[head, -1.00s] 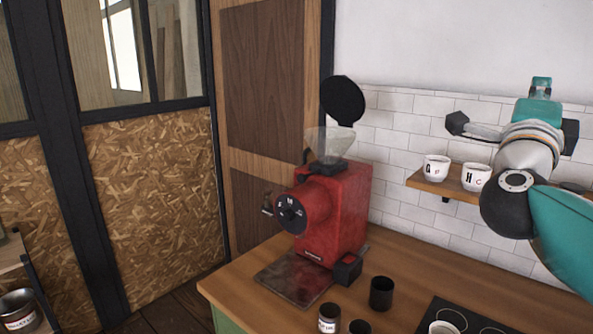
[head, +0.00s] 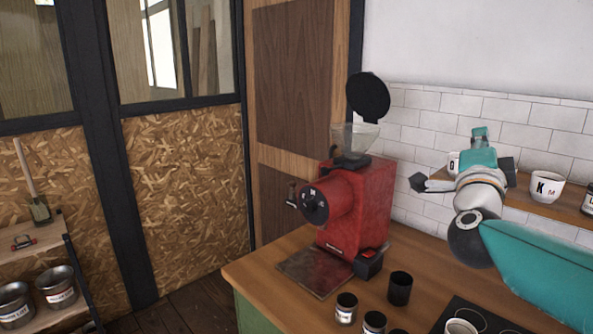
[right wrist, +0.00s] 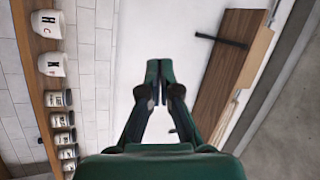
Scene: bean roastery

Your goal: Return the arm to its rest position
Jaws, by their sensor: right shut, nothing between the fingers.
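My right gripper shows in the right wrist view (right wrist: 160,82) with its green fingers together and nothing between them. In the head view, my right arm comes in from the right above the counter (head: 262,262), in front of the tiled wall and the cup shelf. The fingers are hard to make out there. My left gripper is in neither view.
A red grinder (head: 362,205) with its black lid raised stands on the counter. A black cup (head: 399,288) and small labelled jars (head: 346,308) stand before it. White cups (head: 546,187) sit on the wall shelf (head: 520,200). Metal tins (head: 57,287) stand at lower left.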

